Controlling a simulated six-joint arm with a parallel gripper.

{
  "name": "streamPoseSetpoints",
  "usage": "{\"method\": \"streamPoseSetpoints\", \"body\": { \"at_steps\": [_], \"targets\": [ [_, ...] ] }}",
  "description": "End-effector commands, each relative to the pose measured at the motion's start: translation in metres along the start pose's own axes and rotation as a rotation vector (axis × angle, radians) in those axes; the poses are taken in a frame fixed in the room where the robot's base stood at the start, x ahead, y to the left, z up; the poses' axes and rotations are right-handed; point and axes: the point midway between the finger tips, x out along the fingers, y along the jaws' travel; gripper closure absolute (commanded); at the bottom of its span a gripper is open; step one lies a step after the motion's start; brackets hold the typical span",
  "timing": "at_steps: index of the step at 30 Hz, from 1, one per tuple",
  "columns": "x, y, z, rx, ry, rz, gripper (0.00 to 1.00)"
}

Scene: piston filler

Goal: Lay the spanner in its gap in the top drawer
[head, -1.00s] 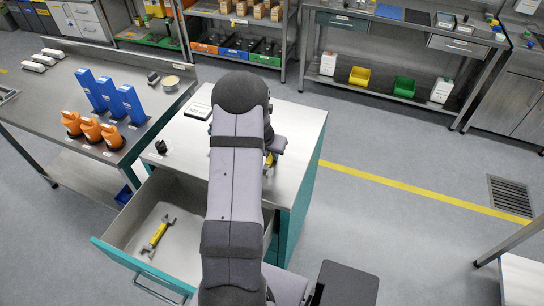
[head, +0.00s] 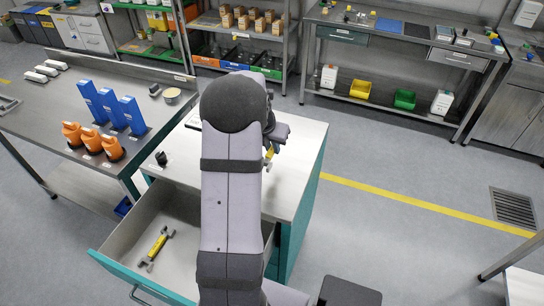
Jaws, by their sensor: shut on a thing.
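The top drawer (head: 118,244) of the teal cabinet is pulled open. A yellow-handled spanner with grey ends (head: 157,247) lies in its left part, at a slant. My gripper (head: 269,157) is above the cabinet's steel top, right of my arm and mostly hidden by it. It is shut on a second yellow and grey tool, apparently the spanner, of which only a small part shows. The gap for it is not clearly visible; my arm covers the right part of the drawer.
A small black object (head: 161,158) stands on the cabinet top's left edge. The bench at left holds blue holders (head: 112,108) and orange bottles (head: 92,140). The floor right of the cabinet is clear, with a yellow line (head: 420,203).

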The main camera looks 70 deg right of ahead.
Motion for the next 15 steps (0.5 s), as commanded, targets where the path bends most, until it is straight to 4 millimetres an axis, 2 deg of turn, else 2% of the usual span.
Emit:
{"method": "streamPoseSetpoints", "body": {
  "at_steps": [6, 15],
  "targets": [
    [-0.0111, 0.0002, 0.0046, 0.0, -0.001, 0.001, 1.0],
    [-0.0106, 0.0034, 0.001, 0.013, 0.001, -0.006, 1.0]
  ]
}}
